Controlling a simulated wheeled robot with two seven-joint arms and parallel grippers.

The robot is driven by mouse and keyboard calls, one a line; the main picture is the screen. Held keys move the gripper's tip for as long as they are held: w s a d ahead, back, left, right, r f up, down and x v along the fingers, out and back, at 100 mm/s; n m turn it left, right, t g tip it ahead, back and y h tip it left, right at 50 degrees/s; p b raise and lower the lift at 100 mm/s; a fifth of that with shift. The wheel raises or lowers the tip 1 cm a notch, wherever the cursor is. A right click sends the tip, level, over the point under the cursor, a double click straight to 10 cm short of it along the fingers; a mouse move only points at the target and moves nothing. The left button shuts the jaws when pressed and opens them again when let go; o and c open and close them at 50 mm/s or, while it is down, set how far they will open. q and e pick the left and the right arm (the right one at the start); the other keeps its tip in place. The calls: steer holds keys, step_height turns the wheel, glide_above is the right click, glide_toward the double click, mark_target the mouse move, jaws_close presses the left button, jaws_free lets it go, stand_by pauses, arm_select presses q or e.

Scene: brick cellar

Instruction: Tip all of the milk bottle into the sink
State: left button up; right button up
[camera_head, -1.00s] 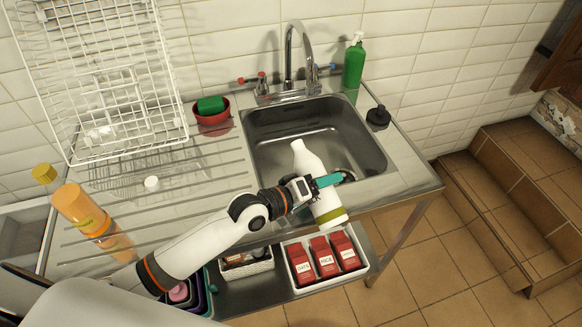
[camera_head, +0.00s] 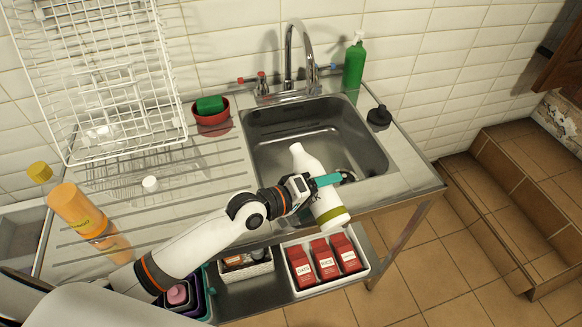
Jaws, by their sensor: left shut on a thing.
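The milk bottle (camera_head: 329,209) is white with an olive-green band near its base. It is tilted, with its neck pointing up and away over the near part of the sink (camera_head: 375,160) and its base toward the front edge. My left gripper (camera_head: 326,181), with teal fingers, is shut on the bottle's middle, at the sink's front rim. The gripper covers part of the bottle. I cannot see any liquid coming from the bottle's mouth. The sink basin looks empty, apart from a round dark drain part partly hidden behind the gripper. My right gripper is not in view.
A red bowl with a green sponge (camera_head: 209,105), a white dish rack (camera_head: 105,80), a small white cap (camera_head: 150,184) and an orange bottle (camera_head: 78,210) are left. Red boxes (camera_head: 325,258) sit below.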

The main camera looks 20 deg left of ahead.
arm_select(q)
steer(key=shift+w+a+r+n+b, duration=0.15)
steer(key=shift+w+a+n+b, duration=0.05)
steer(key=shift+n+b, duration=0.25)
steer(key=shift+r+n+g+h+p, duration=0.15)
steer(key=shift+n+g+h+p, duration=0.25)
steer(key=shift+n, duration=0.45)
stand_by(1.2)
steer(key=shift+w+r+n+g, duration=0.1)
steer(key=shift+n+g, duration=0.2)
steer(key=shift+n, duration=0.2)
stand_by(1.6)
steer(key=shift+w+a+n+h, duration=0.15)
steer(key=shift+a+n+h, duration=0.15)
steer(key=shift+n, duration=0.3)
stand_by(0.9)
